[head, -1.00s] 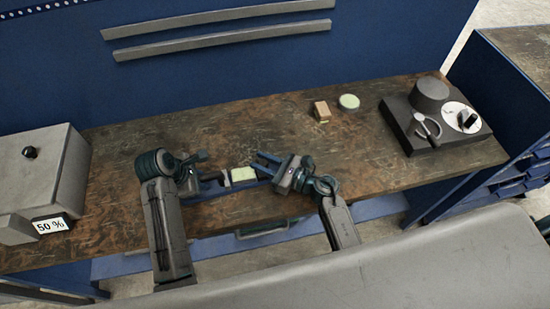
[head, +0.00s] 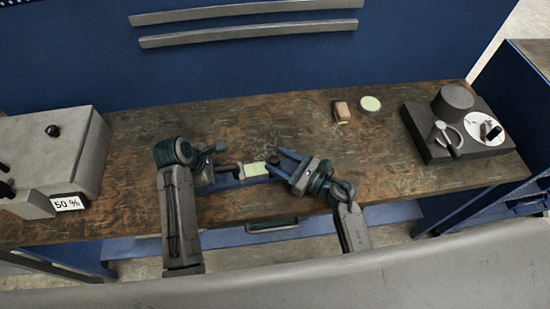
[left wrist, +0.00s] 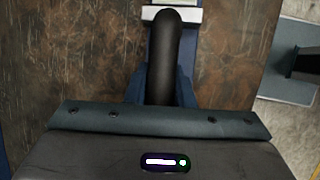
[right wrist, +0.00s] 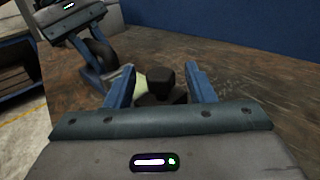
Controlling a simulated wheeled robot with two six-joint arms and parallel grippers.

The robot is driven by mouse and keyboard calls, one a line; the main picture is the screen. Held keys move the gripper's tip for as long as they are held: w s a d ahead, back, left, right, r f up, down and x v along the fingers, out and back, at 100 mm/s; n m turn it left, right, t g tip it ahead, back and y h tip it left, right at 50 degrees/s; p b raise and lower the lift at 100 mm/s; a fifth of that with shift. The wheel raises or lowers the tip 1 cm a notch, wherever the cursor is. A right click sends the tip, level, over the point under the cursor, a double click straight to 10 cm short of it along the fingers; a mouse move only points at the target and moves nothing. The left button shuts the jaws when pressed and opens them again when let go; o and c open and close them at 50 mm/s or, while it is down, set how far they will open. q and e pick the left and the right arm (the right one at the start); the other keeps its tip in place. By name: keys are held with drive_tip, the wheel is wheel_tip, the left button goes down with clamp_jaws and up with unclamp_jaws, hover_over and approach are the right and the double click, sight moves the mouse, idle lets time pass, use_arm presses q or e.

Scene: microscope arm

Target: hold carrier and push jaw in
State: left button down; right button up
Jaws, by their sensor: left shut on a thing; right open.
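The carrier is a low blue and metal piece near the front of the bench, with a pale green block (head: 255,169) on it. Its thick dark handle (left wrist: 163,60) points towards my left gripper (head: 213,172). The left gripper is shut on that handle; its fingers stand on either side of it in the left wrist view. My right gripper (head: 275,165) is open at the block's right end. In the right wrist view, a black knob (right wrist: 165,85), perhaps the jaw, shows between its spread fingers. I cannot tell whether they touch it. The pale block (right wrist: 138,82) shows behind.
A grey box (head: 60,150) with a "50 %" display stands at the left. A small tan block (head: 341,112) and a pale green disc (head: 370,103) lie farther back. A dark base (head: 460,140) with a cylinder and white dish is at the right.

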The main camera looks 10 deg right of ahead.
use_arm(q)
drive_tip(key=shift+r, duration=0.1)
use_arm(e)
drive_tip(key=v, duration=1)
drive_tip(key=shift+s, duration=0.1)
use_arm(q)
drive_tip(key=c, duration=1.2)
unclamp_jaws()
drive_tip(key=shift+o, duration=0.2)
